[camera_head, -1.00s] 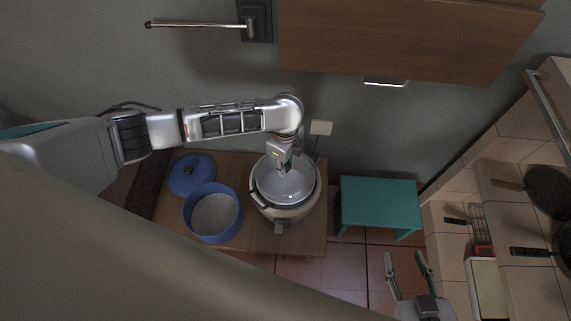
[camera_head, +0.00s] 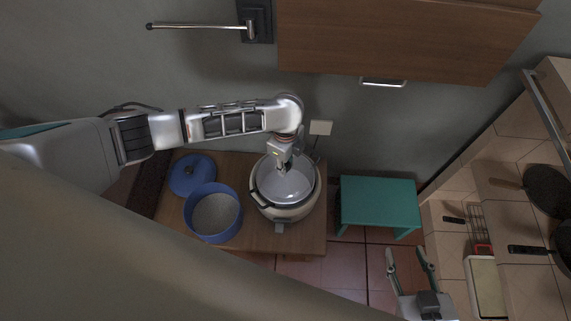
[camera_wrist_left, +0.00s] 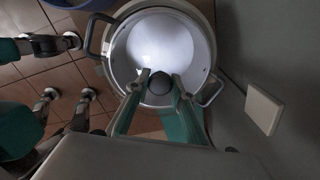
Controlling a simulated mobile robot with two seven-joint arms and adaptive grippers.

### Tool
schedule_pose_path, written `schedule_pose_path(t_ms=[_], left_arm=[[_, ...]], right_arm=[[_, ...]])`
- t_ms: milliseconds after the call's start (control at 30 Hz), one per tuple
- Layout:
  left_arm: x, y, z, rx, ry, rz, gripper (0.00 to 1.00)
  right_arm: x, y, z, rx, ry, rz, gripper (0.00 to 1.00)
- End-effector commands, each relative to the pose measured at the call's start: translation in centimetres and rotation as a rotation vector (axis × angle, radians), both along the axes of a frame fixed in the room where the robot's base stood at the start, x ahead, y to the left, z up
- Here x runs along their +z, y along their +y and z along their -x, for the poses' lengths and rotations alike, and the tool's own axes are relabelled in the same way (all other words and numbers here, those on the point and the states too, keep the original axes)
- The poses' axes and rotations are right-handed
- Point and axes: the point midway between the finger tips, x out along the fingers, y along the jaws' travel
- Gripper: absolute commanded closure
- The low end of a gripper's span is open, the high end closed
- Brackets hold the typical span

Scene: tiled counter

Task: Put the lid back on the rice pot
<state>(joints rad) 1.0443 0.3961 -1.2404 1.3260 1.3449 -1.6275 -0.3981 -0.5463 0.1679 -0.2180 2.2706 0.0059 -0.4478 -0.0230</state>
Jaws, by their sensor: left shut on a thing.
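The rice pot (camera_head: 284,212) is a pale round cooker with dark side handles, standing upright on a wooden table. A clear, glassy lid (camera_head: 291,188) covers its mouth and looks nearly level. My left gripper (camera_head: 283,170) is above the lid and shut on its dark round knob. In the left wrist view the knob (camera_wrist_left: 160,83) is between the fingertips, and the lid (camera_wrist_left: 150,45) lies inside the pot's rim outline. I cannot tell whether the lid's edge touches the rim all round. My right gripper (camera_head: 408,258) is open and empty, far to the right.
A blue pot (camera_head: 190,229) with grainy contents stands left of the rice pot, with a blue lid (camera_head: 192,173) behind it. The wooden table (camera_head: 258,238) is bare at the front. A teal stool (camera_head: 378,203) stands to the right. A wall switch plate (camera_head: 320,127) is behind.

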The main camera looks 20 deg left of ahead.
Motion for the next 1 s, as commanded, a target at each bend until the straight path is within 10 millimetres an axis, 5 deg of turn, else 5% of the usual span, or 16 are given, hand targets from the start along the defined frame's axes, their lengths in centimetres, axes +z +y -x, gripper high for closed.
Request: schedule_pose_path(t_ms=[333, 367, 433, 667, 767, 1000], left_arm=[[-0.01, 0.00, 0.01, 0.000, 0.000, 0.000, 1.00], [-0.01, -0.01, 0.01, -0.001, 0.000, 0.000, 0.72], [-0.01, 0.00, 0.01, -0.001, 0.000, 0.000, 0.57], [-0.02, 0.01, 0.01, -0.001, 0.000, 0.000, 0.57], [-0.04, 0.03, 0.04, -0.001, 0.001, 0.000, 0.41], [-0.04, 0.04, 0.03, 0.000, 0.001, -0.001, 0.41]], right_arm=[[0.01, 0.00, 0.00, 0.000, 0.000, 0.000, 0.60], [0.01, 0.00, 0.00, 0.000, 0.000, 0.000, 0.60], [0.01, 0.00, 0.00, 0.000, 0.000, 0.000, 0.60], [0.02, 0.00, 0.00, 0.000, 0.000, 0.000, 0.60], [0.02, 0.01, 0.00, 0.000, 0.000, 0.000, 0.60], [0.03, 0.00, 0.01, 0.000, 0.000, 0.000, 0.60]])
